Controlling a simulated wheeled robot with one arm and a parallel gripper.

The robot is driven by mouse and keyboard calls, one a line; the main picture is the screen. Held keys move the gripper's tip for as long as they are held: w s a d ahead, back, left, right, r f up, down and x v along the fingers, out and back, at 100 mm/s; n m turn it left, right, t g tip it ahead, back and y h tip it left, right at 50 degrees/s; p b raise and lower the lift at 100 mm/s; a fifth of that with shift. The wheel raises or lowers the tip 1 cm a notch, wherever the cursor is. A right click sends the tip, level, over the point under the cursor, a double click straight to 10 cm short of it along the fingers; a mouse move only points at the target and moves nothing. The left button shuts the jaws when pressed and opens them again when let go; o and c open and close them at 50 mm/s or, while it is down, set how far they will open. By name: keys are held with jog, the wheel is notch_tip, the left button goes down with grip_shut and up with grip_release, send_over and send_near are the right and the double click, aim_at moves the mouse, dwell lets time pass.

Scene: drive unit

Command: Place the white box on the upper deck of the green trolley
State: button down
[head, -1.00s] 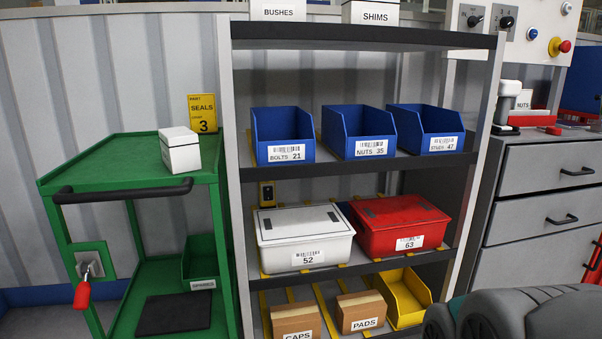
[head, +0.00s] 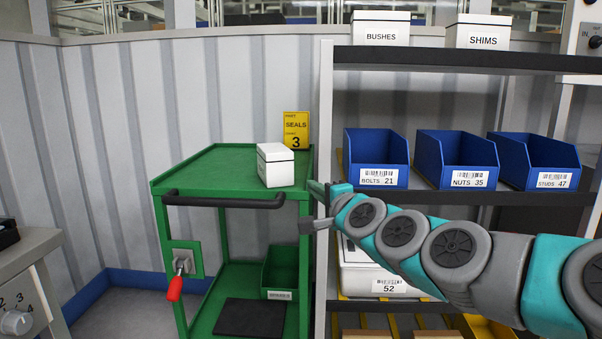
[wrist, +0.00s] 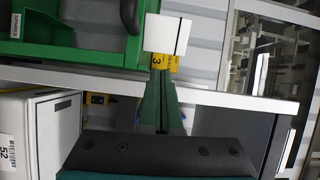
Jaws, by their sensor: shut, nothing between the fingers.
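The white box (head: 276,167), with a dark line under its lid, stands upright on the upper deck (head: 215,170) of the green trolley, near its front right corner. In the wrist view the white box (wrist: 165,35) shows beyond my fingertips, with the picture turned on its side. My gripper (head: 315,188) is just right of the trolley, beside the shelf post, apart from the box. In the wrist view my gripper (wrist: 160,85) has its green fingers together, with nothing between them.
A yellow SEALS sign (head: 296,130) stands behind the box. A black handle (head: 223,201) crosses the trolley's front. The shelf rack (head: 327,130) with blue bins (head: 376,160) is close on the right. The deck's left part is clear. A grey bench (head: 30,245) is at far left.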

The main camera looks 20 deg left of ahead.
aim_at(274, 164)
jog(key=shift+m, duration=0.3)
jog(key=shift+w+d+r+p+x, duration=0.1)
jog(key=shift+p+x, duration=0.05)
jog(key=shift+x, duration=1.6)
jog(key=shift+w+d+r+p+x, duration=0.1)
jog(key=shift+p+x, duration=0.05)
jog(key=shift+x, duration=1.65)
jog(key=shift+w+d+r+p+x, duration=0.1)
jog(key=shift+p+x, duration=0.05)
jog(key=shift+x, duration=1.6)
jog(key=shift+t, duration=0.3)
jog(key=a, duration=0.3)
jog(key=w+a, duration=0.1)
jog(key=a, duration=0.6)
jog(key=shift+w+a, duration=0.25)
jog(key=shift+a, duration=0.85)
